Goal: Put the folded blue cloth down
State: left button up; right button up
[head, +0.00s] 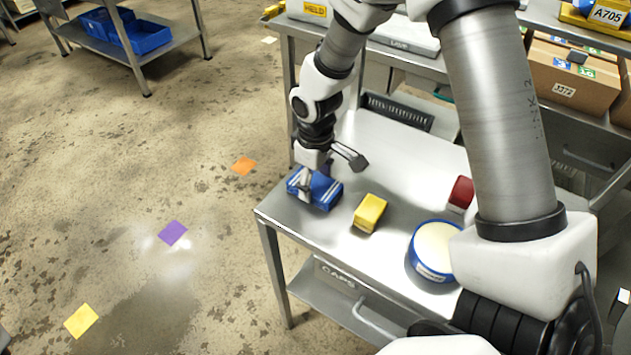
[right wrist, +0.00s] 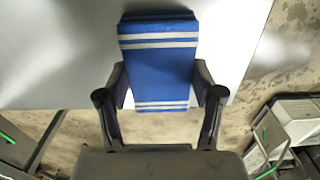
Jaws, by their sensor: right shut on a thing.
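The folded blue cloth (head: 326,190) with white stripes is at the left front edge of the metal table (head: 352,249). My right gripper (head: 312,186) is shut on it, with part of its hand covering the cloth's left side. In the right wrist view the cloth (right wrist: 158,65) lies between the two fingers (right wrist: 160,88), flat and square to the view, with its near end by the table edge. I cannot tell whether the cloth touches the tabletop. My left gripper is not in view.
A yellow folded cloth or block (head: 369,213) is just right of the blue cloth. Farther right are a round blue-rimmed tub (head: 434,250) and a dark red item (head: 461,193). Open floor lies left of the table.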

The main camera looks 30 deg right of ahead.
aim_at(315, 183)
jog(key=shift+f, duration=0.15)
jog(key=o, duration=1)
jog(key=shift+o, duration=0.2)
notch_tip(315, 183, up, 12)
jog(key=shift+r+p, duration=0.2)
jog(key=shift+p, duration=0.2)
